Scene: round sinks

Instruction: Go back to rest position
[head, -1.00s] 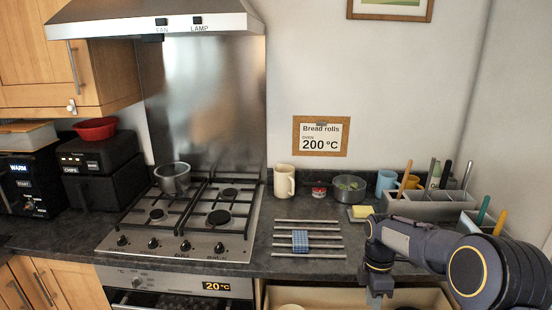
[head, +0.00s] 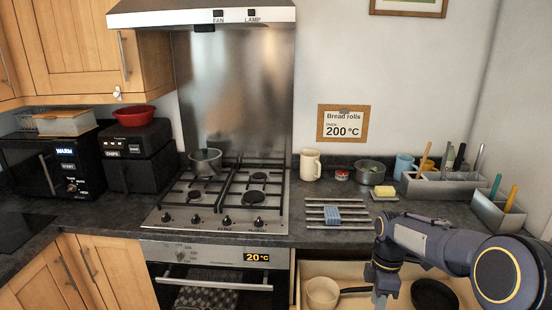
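My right arm comes in from the right edge of the head view, over the right end of the counter. Its gripper (head: 379,300) points down at the bottom edge, over the open drawer (head: 318,268). The fingertips are cut off or too small to tell whether they are open, and I see nothing held in them. My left gripper and arm are not in view.
The open drawer below the counter holds a cream saucepan (head: 322,292) and a black pan (head: 434,295). A hob (head: 220,203), metal rack (head: 332,222), mug (head: 310,165), grey caddy (head: 440,187) and microwave (head: 50,168) are on the counter. The oven (head: 205,270) reads 20°C.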

